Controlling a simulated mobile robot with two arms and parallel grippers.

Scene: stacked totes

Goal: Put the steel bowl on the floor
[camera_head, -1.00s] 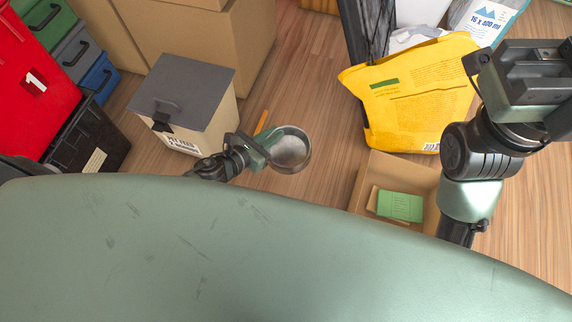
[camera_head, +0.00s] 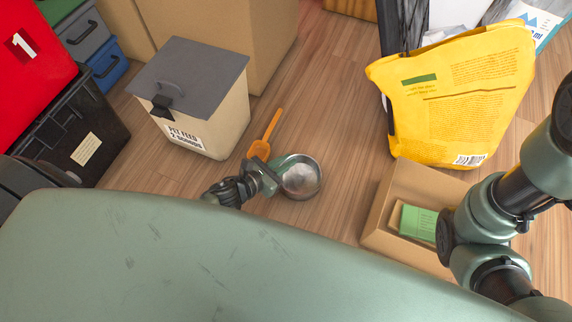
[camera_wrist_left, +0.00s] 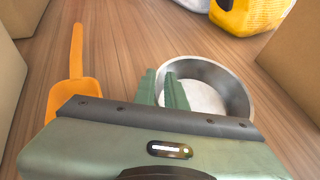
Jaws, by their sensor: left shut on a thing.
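The steel bowl (camera_head: 303,187) is round and shiny, with whitish contents or a pale inside, and shows low over the wood floor in the head view. My left gripper (camera_head: 284,168) is shut on the bowl's near left rim. In the left wrist view the two green fingers (camera_wrist_left: 163,88) pinch the rim of the bowl (camera_wrist_left: 224,78), which looks roughly level. I cannot tell whether its base touches the floor (camera_head: 335,130). My right arm shows at the right of the head view, but its gripper is out of the picture.
An orange scoop (camera_head: 264,138) lies on the floor just left of the bowl. A pet feed bin (camera_head: 212,120) stands behind it. An open cardboard box (camera_head: 379,218) with green contents and a yellow bag (camera_head: 455,95) are to the right. Bare floor lies between.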

